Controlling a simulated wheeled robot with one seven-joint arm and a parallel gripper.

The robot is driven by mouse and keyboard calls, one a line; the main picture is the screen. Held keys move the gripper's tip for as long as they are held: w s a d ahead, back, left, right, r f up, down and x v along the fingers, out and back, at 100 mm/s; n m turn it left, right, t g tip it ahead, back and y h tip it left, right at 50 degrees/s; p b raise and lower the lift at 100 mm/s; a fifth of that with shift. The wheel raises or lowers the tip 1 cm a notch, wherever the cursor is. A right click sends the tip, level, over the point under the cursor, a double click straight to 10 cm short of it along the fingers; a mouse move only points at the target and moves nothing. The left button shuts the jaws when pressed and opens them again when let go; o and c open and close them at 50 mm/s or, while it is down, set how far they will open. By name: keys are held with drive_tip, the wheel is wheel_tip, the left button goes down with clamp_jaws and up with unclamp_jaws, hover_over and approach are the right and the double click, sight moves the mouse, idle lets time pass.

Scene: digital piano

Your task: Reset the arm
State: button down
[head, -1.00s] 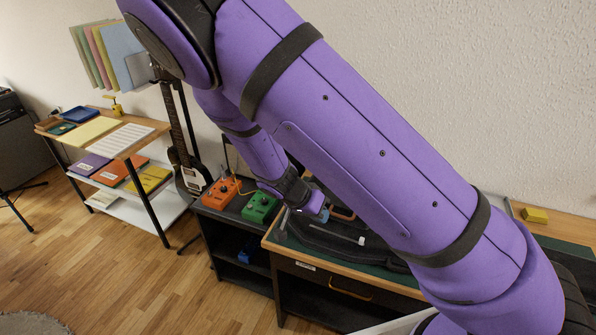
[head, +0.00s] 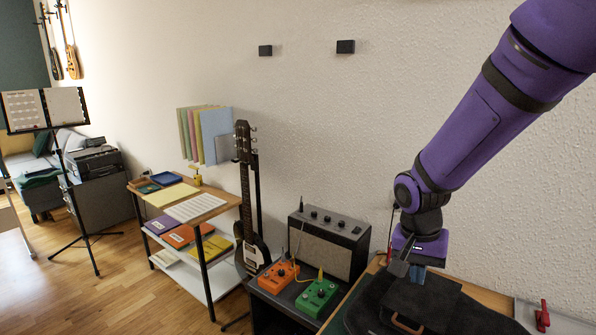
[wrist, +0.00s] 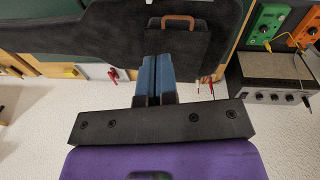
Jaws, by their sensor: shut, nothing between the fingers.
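My purple arm reaches in from the upper right in the head view, and its wrist bends downward. My gripper (head: 411,268) points down over a dark case with a brown handle (head: 407,323) on the wooden bench at the lower right. In the wrist view my gripper (wrist: 155,58) has its two blue fingers together, with nothing between them. The fingertips overlap the edge of the dark case (wrist: 100,28) in that view; I cannot tell whether they touch it.
An orange pedal (head: 278,276), a green pedal (head: 317,297) and an amplifier (head: 330,246) stand left of my gripper. A guitar (head: 250,220) and a shelf table (head: 208,218) are farther left. A red-handled tool (head: 543,318) is at right.

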drive_tip(key=s+d+r+n+t, duration=0.2)
drive_tip(key=s+d+r+n, duration=0.1)
drive_tip(key=s+r, duration=0.6)
drive_tip(key=s+d+r+n+t+y, duration=0.1)
drive_tip(key=s+d+r+n+t, duration=0.2)
drive_tip(key=s+r, duration=0.5)
wheel_tip(320, 180, up, 2)
drive_tip(key=shift+s+d+r+y, duration=0.1)
drive_tip(key=shift+s+d+y, duration=0.2)
drive_tip(key=shift+s+d, duration=0.1)
drive_tip(key=c, duration=1.8)
unclamp_jaws()
drive_tip(key=shift+c, duration=0.2)
